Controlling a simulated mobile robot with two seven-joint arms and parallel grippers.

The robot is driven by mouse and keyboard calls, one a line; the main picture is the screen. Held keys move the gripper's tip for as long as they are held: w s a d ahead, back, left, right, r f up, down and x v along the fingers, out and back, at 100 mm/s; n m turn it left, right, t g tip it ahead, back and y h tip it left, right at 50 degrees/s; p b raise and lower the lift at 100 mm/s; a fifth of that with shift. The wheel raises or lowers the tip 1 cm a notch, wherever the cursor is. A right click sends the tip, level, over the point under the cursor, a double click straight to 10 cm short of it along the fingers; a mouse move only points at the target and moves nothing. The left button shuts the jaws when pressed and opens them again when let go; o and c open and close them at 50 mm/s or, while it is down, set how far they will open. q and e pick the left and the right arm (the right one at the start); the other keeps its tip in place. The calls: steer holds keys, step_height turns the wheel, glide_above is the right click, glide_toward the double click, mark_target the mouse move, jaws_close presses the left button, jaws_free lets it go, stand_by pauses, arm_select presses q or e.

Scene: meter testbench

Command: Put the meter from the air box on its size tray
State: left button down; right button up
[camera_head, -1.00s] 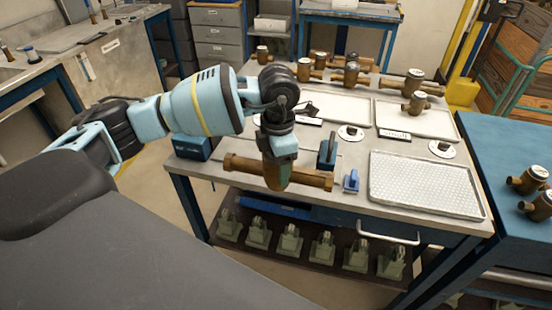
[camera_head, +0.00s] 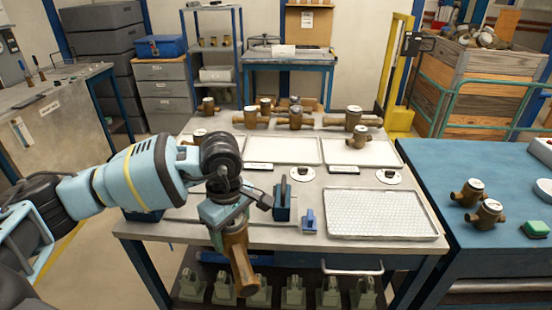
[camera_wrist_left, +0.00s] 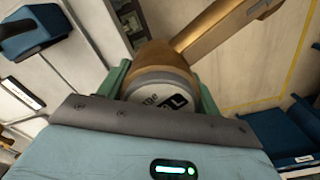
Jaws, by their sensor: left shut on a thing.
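My left gripper (camera_head: 228,212) is shut on a brass meter (camera_head: 239,262). The meter hangs in front of the bench's front edge, with its pipe pointing steeply down in the head view. In the left wrist view the meter (camera_wrist_left: 158,82) shows a pale cap with a black "L" mark and partly hidden lettering ending in "rge". White trays lie on the bench: an empty one in the middle (camera_head: 262,150) and one on the right (camera_head: 385,156) with a brass meter (camera_head: 359,141) on it. Label cards (camera_head: 262,167) (camera_head: 340,171) lie before them. I cannot tell which thing is the air box. My right gripper is out of view.
A perforated tray (camera_head: 382,235) covers the bench's front right. A blue block (camera_head: 283,205) and a small blue item (camera_head: 309,222) stand near the front edge. Several brass meters (camera_head: 296,118) line the back. A blue table (camera_head: 470,245) with two meters adjoins on the right.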

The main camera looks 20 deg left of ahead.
mark_target(230, 250)
arm_select(q)
steer(key=m, duration=0.2)
steer(key=s+m, duration=0.1)
steer(key=m, duration=0.4)
steer(key=shift+s+d, duration=0.3)
steer(key=shift+s, duration=0.1)
steer(key=m, duration=0.2)
steer(key=s+m, duration=0.1)
steer(key=shift+d+m, duration=0.15)
steer(key=shift+m, duration=0.25)
steer(key=shift+s+d+f+m, duration=0.1)
steer(key=shift+s+m, duration=0.15)
steer(key=shift+m, duration=0.6)
steer(key=shift+s+d+f+m, duration=0.1)
steer(key=shift+s+m, duration=0.15)
steer(key=shift+m, duration=0.6)
steer(key=shift+a+r, duration=0.1)
